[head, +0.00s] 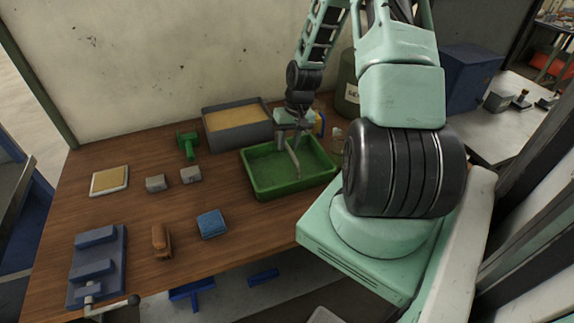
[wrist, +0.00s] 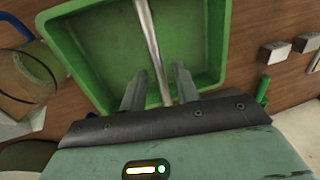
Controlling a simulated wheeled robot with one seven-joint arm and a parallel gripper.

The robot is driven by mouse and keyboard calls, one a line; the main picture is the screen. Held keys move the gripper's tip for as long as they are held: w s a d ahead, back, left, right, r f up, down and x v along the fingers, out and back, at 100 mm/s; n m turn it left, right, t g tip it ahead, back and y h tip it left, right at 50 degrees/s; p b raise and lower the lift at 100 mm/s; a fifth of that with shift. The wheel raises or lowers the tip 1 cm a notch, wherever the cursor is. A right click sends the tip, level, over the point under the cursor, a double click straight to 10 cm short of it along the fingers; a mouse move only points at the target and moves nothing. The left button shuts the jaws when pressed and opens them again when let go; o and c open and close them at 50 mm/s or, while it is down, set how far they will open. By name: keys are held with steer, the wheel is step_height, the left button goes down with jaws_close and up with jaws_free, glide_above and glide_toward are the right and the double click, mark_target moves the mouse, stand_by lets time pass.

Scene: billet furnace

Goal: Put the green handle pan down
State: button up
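The green pan (head: 258,185) is a rectangular tray with sloping walls and a pale metal bar handle (head: 294,158) across it. It appears to rest level on the wooden table, right of the table's middle. In the wrist view the pan (wrist: 215,45) fills the upper middle, and its bar (wrist: 150,45) runs down between my fingers. My gripper (head: 293,133) is over the pan, pointing down. In the wrist view my gripper's fingers (wrist: 159,82) stand on either side of the bar, with a visible gap on both sides. The bar's lower end is hidden by my gripper.
A grey bin of tan material (head: 237,135) stands behind the pan. A green tool (head: 187,144), grey blocks (head: 156,183), a blue sponge-like block (head: 211,223) and a brown brush-like item (head: 161,241) lie left. A glass jar (wrist: 28,75) is close beside the pan.

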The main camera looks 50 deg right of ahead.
steer(key=shift+w+a+f, duration=0.15)
steer(key=shift+a+f, duration=0.05)
steer(key=shift+f, duration=0.85)
jaws_close()
stand_by(0.6)
